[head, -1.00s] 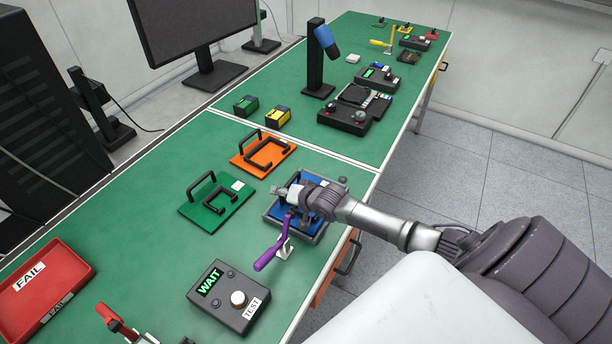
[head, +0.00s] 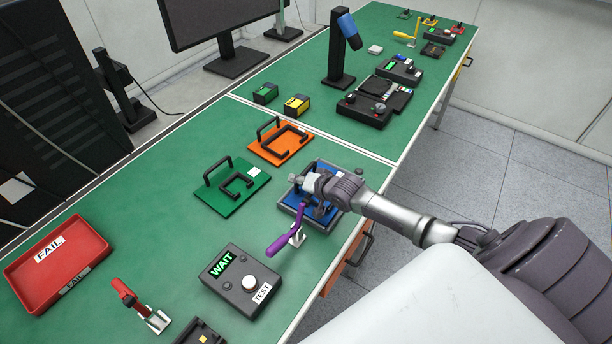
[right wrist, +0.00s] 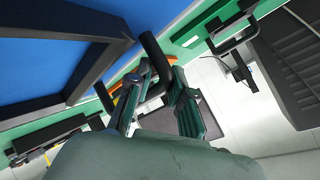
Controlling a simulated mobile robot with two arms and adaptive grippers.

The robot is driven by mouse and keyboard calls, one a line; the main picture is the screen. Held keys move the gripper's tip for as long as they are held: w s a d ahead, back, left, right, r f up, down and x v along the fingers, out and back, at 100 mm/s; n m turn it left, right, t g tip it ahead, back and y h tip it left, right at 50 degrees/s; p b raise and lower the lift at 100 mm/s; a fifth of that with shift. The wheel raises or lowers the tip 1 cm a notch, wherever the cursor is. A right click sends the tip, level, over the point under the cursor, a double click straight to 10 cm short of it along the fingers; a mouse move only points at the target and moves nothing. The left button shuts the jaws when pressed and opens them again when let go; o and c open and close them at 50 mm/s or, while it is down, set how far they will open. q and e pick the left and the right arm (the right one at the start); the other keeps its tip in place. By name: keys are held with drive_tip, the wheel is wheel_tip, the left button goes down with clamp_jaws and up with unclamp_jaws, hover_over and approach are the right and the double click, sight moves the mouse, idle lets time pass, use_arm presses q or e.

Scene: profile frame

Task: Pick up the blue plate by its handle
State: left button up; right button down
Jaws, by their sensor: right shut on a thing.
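The blue plate (head: 297,197) lies at the table's right edge in a grey holder (head: 322,228), mostly hidden under my right gripper (head: 311,184). In the right wrist view, the plate's blue surface (right wrist: 40,55) fills the upper left with a dark frame bar across it. The plate's black handle (right wrist: 152,48) runs between the fingers of my right gripper (right wrist: 160,86), which is shut on it. Whether the plate is clear of the holder cannot be told. My left gripper is not in view.
A purple-handled clamp (head: 287,230) stands right in front of the holder. A green plate (head: 232,198) and an orange plate (head: 280,150) with black handles lie to the left and behind. A WAIT/TEST box (head: 240,280) and a red FAIL tray (head: 50,268) are nearer.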

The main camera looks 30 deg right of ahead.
drive_tip(key=shift+w+r, duration=0.1)
drive_tip(key=shift+r, duration=0.55)
wheel_tip(320, 180, up, 3)
drive_tip(key=shift+f+b, duration=0.2)
drive_tip(key=shift+b, duration=0.4)
drive_tip(key=w+d+r+b, duration=0.2)
drive_tip(key=d+r+b, duration=0.3)
drive_tip(key=d, duration=0.6)
drive_tip(key=shift+d+r, duration=0.3)
drive_tip(key=shift+r, duration=0.7)
